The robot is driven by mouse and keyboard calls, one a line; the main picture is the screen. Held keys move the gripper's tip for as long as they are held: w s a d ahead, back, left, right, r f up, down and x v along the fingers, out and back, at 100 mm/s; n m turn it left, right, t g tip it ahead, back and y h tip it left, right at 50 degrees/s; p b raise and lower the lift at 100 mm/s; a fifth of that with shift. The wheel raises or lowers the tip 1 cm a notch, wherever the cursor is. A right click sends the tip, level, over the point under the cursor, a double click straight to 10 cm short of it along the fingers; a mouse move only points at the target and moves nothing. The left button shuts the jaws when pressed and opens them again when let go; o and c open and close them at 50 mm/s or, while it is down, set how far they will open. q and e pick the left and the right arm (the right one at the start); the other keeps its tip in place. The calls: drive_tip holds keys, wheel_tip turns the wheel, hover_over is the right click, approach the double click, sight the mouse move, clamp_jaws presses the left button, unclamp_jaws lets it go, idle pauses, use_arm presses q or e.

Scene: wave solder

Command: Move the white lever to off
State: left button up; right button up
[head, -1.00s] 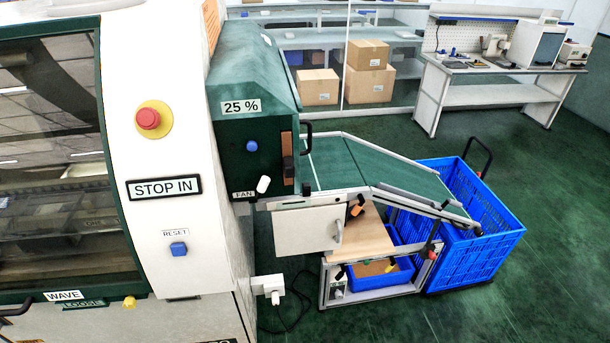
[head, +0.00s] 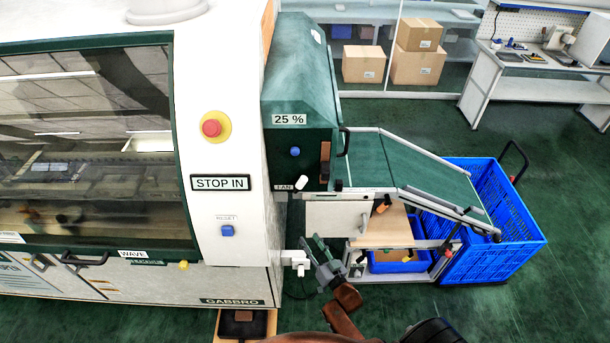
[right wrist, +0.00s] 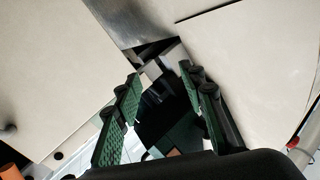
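The small white lever (head: 301,182) sticks out at the lower edge of the green end housing, just right of the FAN label (head: 284,187). It looks slightly tilted. My right gripper (head: 313,241) is below the lever, in front of the machine's lower right corner and near the white plug, apart from the lever. In the right wrist view its two green fingers (right wrist: 160,82) stand apart with nothing held between them. I cannot make out the lever in that view. My left gripper is not in view.
A blue knob (head: 295,152) and a black handle (head: 345,141) sit above the lever. A sloping green conveyor (head: 410,165) runs right to a blue crate (head: 510,215). The red stop button (head: 211,128) and blue RESET button (head: 227,231) are on the white panel.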

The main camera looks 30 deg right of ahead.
wheel_tip(320, 180, up, 15)
drive_tip(key=w+t+p, duration=0.1)
drive_tip(key=t+p, duration=0.1)
drive_tip(key=t, duration=0.1)
drive_tip(key=m+t+p, duration=0.1)
approach(303, 186)
drive_tip(key=x, duration=0.4)
drive_tip(key=shift+h, duration=0.3)
drive_tip(key=p+x, duration=0.1)
drive_tip(key=x, duration=0.3)
drive_tip(key=shift+w+r, duration=0.1)
drive_tip(key=shift+w, duration=0.3)
use_arm(q)
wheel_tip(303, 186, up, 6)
drive_tip(key=shift+p, duration=0.35)
use_arm(e)
drive_tip(key=shift+w+r, duration=0.1)
drive_tip(key=shift+w, duration=0.45)
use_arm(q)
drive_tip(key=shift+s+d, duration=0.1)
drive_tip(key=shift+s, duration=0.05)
use_arm(e)
drive_tip(key=shift+c, duration=0.4)
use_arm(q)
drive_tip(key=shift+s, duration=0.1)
use_arm(e)
clamp_jaws()
